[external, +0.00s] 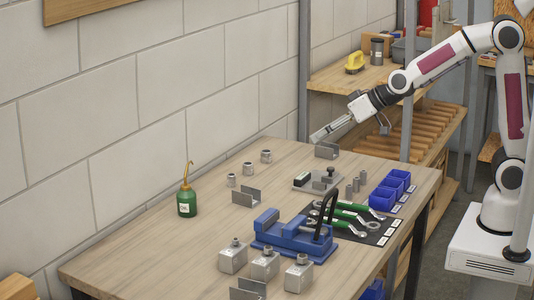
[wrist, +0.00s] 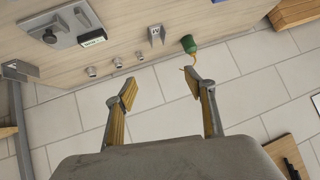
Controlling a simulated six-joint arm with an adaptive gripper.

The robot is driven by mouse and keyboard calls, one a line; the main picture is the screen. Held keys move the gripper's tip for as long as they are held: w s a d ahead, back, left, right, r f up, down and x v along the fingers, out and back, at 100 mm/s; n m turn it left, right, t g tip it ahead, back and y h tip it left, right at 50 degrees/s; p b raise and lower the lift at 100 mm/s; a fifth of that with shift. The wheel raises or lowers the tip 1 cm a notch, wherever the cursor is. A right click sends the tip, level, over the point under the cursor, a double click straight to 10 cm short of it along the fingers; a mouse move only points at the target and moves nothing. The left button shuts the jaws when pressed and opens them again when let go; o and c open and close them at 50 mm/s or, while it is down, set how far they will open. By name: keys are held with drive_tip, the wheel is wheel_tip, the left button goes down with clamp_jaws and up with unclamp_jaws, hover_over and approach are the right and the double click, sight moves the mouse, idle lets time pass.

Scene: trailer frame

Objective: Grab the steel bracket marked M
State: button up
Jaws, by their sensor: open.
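Three U-shaped steel brackets stand on the workbench in the external view: one at the far end (external: 327,151), one in the middle (external: 246,197) and one at the near edge (external: 248,291). In the wrist view the middle bracket (wrist: 156,36) bears a small dark mark, too small to read surely. Another bracket (wrist: 20,72) shows at the left with no readable mark. My gripper (external: 318,137) is above the far end of the bench, near the far bracket. In the wrist view my gripper (wrist: 160,88) is open and empty, its fingers wide apart.
A green oil can (external: 186,202) stands left of the middle bracket. Several small metal fittings (external: 248,169) stand between the middle and far brackets. A blue vise (external: 293,236), metal blocks (external: 265,264), blue bins (external: 388,193) and a tool mat (external: 370,236) crowd the bench. The left strip beside the wall is mostly clear.

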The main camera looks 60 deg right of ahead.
drive_tip(key=w+a+f+t+h, duration=0.15)
drive_tip(key=w+a+f, duration=0.25)
drive_tip(key=w+f, duration=0.4)
drive_tip(key=m+t+h, duration=0.1)
drive_tip(key=t+h, duration=0.1)
approach(249, 190)
drive_tip(key=shift+w+a+r, duration=0.25)
drive_tip(key=shift+w+a, duration=0.1)
drive_tip(key=shift+a, duration=0.2)
drive_tip(key=shift+w+a+r, duration=0.2)
drive_tip(key=shift+w+a, duration=0.2)
drive_tip(key=shift+a, duration=0.15)
drive_tip(key=shift+w+f, duration=0.1)
drive_tip(key=shift+f, duration=0.35)
drive_tip(key=shift+w, duration=0.15)
drive_tip(key=shift+x, duration=1.15)
drive_tip(key=shift+w+f, duration=0.1)
drive_tip(key=shift+w, duration=0.05)
drive_tip(key=shift+x, duration=2)
drive_tip(key=shift+w+d+f, duration=0.2)
drive_tip(key=shift+w+f, duration=0.1)
drive_tip(key=shift+f, duration=0.25)
